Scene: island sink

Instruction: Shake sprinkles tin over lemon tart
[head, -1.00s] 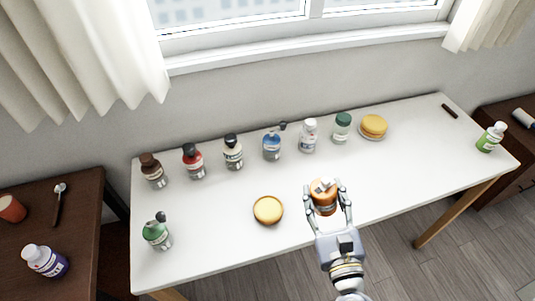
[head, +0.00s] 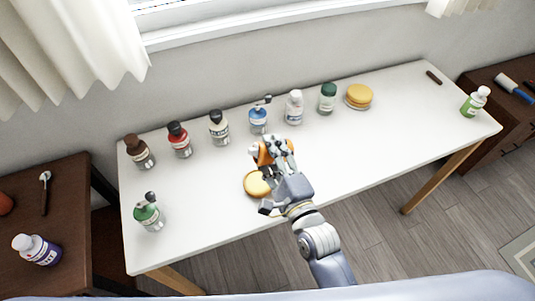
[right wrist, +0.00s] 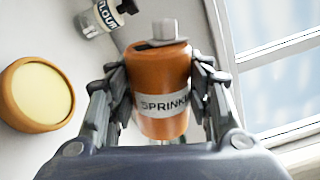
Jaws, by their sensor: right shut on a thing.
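The lemon tart (head: 257,184) is a round yellow tart with a tan crust on the white table, in the front middle. It also shows at the left in the right wrist view (right wrist: 38,93). My right gripper (head: 272,152) is shut on the orange sprinkles tin (head: 265,155). The tin's label reads "SPRINK" in the right wrist view (right wrist: 165,80), and its grey top shows. In the head view the gripper and tin are just above and behind the tart, and the fingers partly hide the tin. My left gripper is not in view.
Several bottles line the back of the white table (head: 370,150), including a blue pump bottle (head: 258,121) close behind the tin and a flour bottle (head: 219,128). A green bottle (head: 148,212) stands front left. The table's right half is mostly clear.

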